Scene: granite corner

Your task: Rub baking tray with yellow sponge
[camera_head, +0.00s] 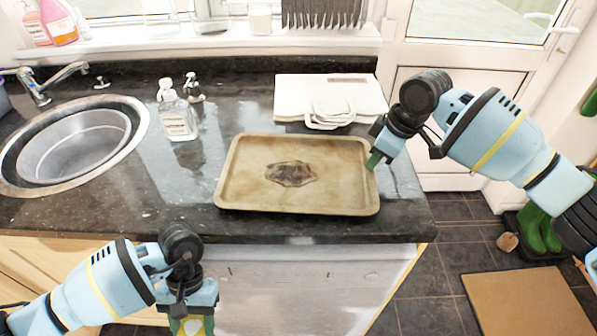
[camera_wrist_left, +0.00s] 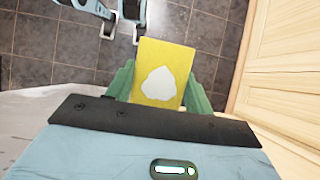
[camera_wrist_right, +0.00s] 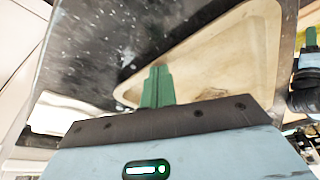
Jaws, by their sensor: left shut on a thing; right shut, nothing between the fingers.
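The baking tray (camera_head: 240,195) lies flat on the dark counter, tan with a dark burnt stain (camera_head: 291,173) in its middle. My right gripper (camera_head: 374,161) is at the tray's right rim, its green fingers shut with nothing between them; contact with the rim is hard to tell. The right wrist view shows the fingers (camera_wrist_right: 158,85) together in front of the tray (camera_wrist_right: 215,55). My left gripper (camera_head: 190,326) is low in front of the counter, shut on the yellow sponge (camera_wrist_left: 160,58), which has a white patch. In the head view the sponge is mostly cut off by the lower edge.
A round sink (camera_head: 75,145) with a tap (camera_head: 45,80) is at the left. A soap bottle (camera_head: 178,120) stands between sink and tray. A white board (camera_head: 295,97) with a white handled item (camera_head: 332,108) lies behind the tray. The counter's front edge separates the left gripper from the tray.

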